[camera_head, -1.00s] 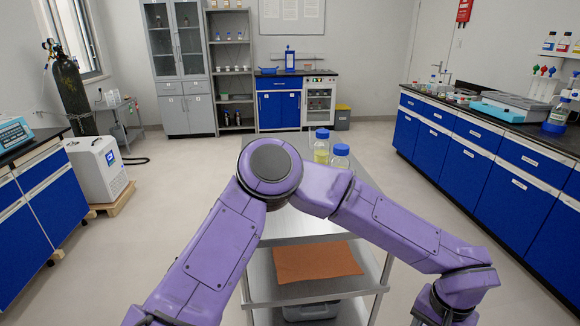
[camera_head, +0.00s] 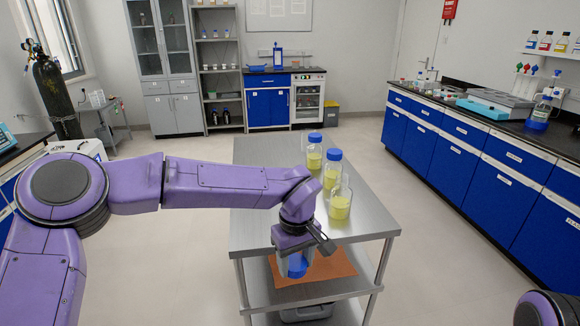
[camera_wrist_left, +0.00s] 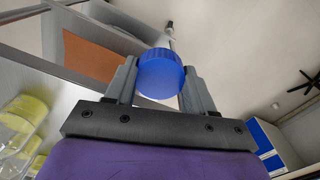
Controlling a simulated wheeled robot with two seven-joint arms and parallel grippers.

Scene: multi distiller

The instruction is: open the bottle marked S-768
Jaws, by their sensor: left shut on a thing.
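My left gripper (camera_head: 297,262) is shut on a blue cap (camera_head: 297,268), in front of and above the cart's front edge. The wrist view shows the cap (camera_wrist_left: 160,73) between the two fingers, with no bottle visible attached. An uncapped clear bottle with yellow liquid (camera_head: 340,207) stands nearest on the cart top, behind the gripper. Two similar bottles with blue caps, a middle one (camera_head: 331,178) and a far one (camera_head: 313,160), stand behind it. No marking S-768 is readable on any bottle. My right gripper is out of view.
The steel cart (camera_head: 262,195) has a clear top left of the bottles. An orange mat (camera_head: 335,268) lies on its lower shelf. Blue benches (camera_head: 460,160) with equipment run along the right. The floor around the cart is clear.

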